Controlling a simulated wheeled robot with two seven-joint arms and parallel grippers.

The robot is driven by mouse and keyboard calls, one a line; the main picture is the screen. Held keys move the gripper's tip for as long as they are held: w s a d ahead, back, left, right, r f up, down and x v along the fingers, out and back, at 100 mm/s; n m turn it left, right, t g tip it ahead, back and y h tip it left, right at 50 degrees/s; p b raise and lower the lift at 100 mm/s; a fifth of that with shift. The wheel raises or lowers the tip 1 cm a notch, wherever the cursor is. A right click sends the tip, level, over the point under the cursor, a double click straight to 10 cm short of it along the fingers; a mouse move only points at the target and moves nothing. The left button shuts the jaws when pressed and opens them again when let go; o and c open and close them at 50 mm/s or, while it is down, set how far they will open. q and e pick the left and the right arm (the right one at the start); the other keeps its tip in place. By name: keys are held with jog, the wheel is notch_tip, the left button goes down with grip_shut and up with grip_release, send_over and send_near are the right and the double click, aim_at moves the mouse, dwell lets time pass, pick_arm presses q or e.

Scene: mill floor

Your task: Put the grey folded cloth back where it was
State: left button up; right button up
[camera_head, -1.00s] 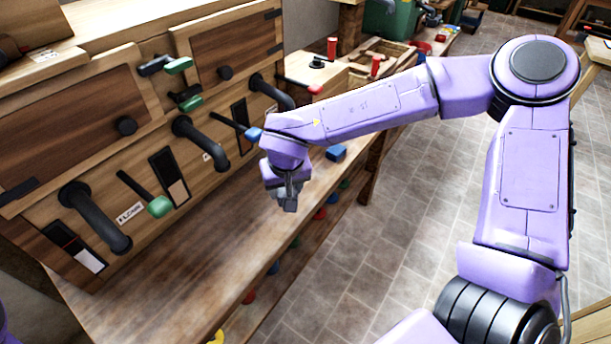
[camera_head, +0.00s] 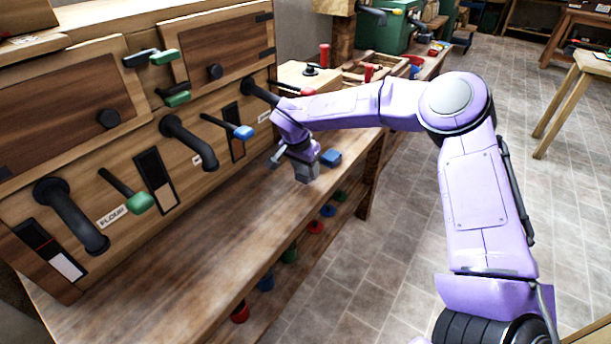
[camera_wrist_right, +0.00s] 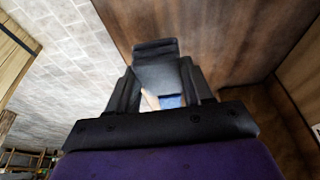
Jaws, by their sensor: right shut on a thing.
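The grey folded cloth (camera_head: 307,173) is a small grey block shape under my right gripper (camera_head: 301,157). In the right wrist view the cloth (camera_wrist_right: 156,68) sits between the two dark fingers, and my right gripper (camera_wrist_right: 160,88) is shut on it. In the head view it appears over the front part of the wooden bench top (camera_head: 195,240), just left of a blue block (camera_head: 331,157). I cannot tell whether the cloth touches the bench. My left gripper is not in view.
The wooden panel behind the bench carries black pipes (camera_head: 185,140), a green-ended lever (camera_head: 139,203) and a blue-ended lever (camera_head: 243,132). A wooden tray (camera_head: 375,70) and red-topped items stand farther along. The bench top's near left is clear. Tiled floor lies right.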

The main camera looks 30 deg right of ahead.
aim_at(306, 177)
jog(key=shift+w+d+f, duration=0.15)
jog(key=shift+w+f, duration=0.05)
jog(key=shift+f, duration=0.15)
jog(key=shift+w+f, duration=0.1)
jog(key=shift+f, duration=1.55)
jog(key=o, duration=0.9)
jog(key=shift+f, duration=0.1)
jog(key=shift+o, duration=0.2)
jog(key=v, duration=1.2)
jog(key=shift+r, duration=0.2)
